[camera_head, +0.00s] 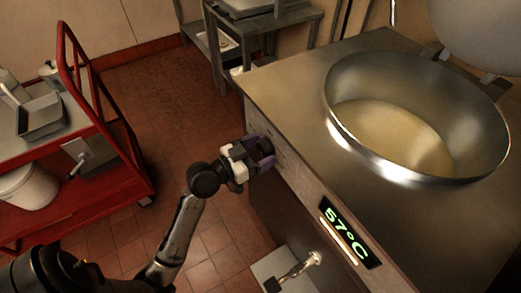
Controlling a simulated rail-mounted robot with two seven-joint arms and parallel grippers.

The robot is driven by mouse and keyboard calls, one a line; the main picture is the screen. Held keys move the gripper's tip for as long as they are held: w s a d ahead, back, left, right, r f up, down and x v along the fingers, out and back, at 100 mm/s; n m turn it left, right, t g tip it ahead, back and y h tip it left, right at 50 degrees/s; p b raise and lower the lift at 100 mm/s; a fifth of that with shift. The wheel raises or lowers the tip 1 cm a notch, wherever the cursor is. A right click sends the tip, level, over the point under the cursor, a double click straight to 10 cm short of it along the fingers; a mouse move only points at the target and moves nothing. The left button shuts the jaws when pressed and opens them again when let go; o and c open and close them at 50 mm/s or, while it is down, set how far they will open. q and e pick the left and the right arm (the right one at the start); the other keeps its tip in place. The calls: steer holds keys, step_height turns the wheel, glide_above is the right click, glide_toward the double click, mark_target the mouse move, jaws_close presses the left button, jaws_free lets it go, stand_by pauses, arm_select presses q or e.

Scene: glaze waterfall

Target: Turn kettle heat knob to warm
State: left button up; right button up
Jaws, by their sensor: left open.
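The kettle (345,137) is a large round steel bowl set in a steel counter, with pale liquid in it. Its lid (480,30) is raised at the top right. A green display (347,232) on the slanted front panel reads 57°C. My left gripper (268,155) is at the front panel, left of the display, with its fingers pointing at the panel. It is open. The heat knob cannot be made out; the gripper covers that part of the panel. Whether the fingers touch anything there cannot be told. My right gripper is not in view.
A red cart (125,165) with a metal tray (41,117) and a white bucket (28,186) stands at the left. A steel table (262,27) is at the back. A tap-like metal fitting (300,268) sits below the panel. Tiled floor lies open between cart and kettle.

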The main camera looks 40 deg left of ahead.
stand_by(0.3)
arm_select(q)
steer(key=c, duration=0.9)
steer(key=shift+o, duration=0.2)
steer(key=shift+r+p, duration=0.15)
steer(key=shift+p, duration=0.35)
steer(key=n+p, duration=0.6)
steer(key=shift+d+r+p, duration=0.1)
steer(key=shift+p, duration=0.3)
steer(key=n+p, duration=0.2)
steer(key=n, duration=0.1)
steer(key=shift+f+n+p, duration=0.2)
steer(key=shift+n+p, duration=0.65)
steer(key=shift+n, duration=0.45)
